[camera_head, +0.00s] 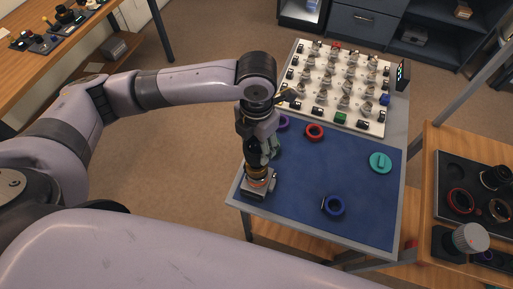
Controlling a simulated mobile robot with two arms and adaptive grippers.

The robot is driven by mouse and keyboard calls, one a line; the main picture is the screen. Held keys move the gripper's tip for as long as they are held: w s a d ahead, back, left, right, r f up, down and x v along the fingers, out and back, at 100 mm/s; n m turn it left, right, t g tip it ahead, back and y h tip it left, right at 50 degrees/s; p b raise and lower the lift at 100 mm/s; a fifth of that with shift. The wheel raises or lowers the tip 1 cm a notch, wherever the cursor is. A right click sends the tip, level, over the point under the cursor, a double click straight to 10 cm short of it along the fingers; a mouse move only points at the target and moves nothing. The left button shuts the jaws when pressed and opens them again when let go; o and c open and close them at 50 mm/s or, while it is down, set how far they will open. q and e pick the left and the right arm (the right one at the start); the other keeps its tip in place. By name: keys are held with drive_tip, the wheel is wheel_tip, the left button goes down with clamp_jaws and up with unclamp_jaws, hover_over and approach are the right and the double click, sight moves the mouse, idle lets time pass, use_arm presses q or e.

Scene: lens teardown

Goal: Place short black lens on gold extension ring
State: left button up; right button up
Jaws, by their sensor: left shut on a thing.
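My left gripper (264,148) points down over the near left corner of the blue mat. It is shut on the short black lens (252,158), which is partly hidden by the fingers. The gold extension ring (257,171) shows as a gold band right below the lens, on top of a grey fixture (261,186). The lens looks roughly upright and in line with the ring. I cannot tell whether the two touch. My right gripper is not in view.
A white board (312,94) with many small parts stands behind. The mat's middle is clear.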

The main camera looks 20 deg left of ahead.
sight(256, 151)
use_arm(q)
wheel_tip(256, 151, down, 3)
drive_tip(key=shift+f, duration=0.3)
drive_tip(key=o, duration=1.4)
drive_tip(key=shift+c, duration=0.2)
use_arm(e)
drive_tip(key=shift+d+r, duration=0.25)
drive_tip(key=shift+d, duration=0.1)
use_arm(q)
wheel_tip(256, 151, up, 11)
drive_tip(key=shift+r+b, duration=0.1)
drive_tip(key=shift+b, duration=0.8)
drive_tip(key=shift+r, duration=0.5)
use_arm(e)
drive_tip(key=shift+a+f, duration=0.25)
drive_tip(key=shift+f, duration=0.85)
